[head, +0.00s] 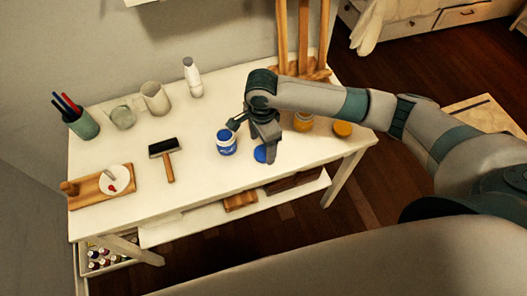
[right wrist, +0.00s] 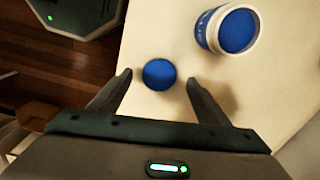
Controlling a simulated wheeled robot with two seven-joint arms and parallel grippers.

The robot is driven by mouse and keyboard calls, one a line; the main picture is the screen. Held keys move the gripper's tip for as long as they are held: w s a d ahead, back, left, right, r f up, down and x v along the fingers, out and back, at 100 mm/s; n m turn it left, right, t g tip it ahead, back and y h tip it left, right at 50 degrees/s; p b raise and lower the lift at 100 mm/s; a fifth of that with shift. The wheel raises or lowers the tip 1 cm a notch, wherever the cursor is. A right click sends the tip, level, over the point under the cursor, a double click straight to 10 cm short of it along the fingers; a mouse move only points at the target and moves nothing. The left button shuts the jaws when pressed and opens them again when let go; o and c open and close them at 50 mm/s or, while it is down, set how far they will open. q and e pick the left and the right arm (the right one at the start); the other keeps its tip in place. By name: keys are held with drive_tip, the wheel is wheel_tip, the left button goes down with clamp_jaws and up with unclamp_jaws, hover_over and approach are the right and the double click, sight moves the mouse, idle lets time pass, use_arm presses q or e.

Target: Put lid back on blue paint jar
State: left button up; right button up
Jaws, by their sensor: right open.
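The blue paint jar (head: 226,142) stands upright and uncovered on the white table, left of my right gripper in the head view. Blue paint shows in the mouth of the jar in the right wrist view (right wrist: 237,30). The blue lid (head: 261,154) lies flat on the table near its front edge, a little right of the jar. My right gripper (head: 258,142) is above the lid, pointing down. In the right wrist view the open fingers (right wrist: 158,82) are on either side of the lid (right wrist: 159,74), with gaps to it. My left gripper is not in view.
The white table (head: 200,185) also holds an orange jar (head: 303,122) and an orange-yellow lid (head: 342,129) beyond my right arm. A black-headed brayer (head: 164,157) lies left of the blue jar. A wooden easel (head: 300,50) stands at the back. The table's front middle is clear.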

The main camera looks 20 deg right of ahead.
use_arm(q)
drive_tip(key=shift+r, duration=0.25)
use_arm(e)
drive_tip(key=shift+f, duration=1.4)
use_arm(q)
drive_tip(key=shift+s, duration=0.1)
use_arm(e)
drive_tip(key=shift+c, duration=0.4)
drive_tip(key=c, duration=1.1)
drive_tip(key=shift+o, duration=0.2)
drive_tip(key=shift+r, duration=0.2)
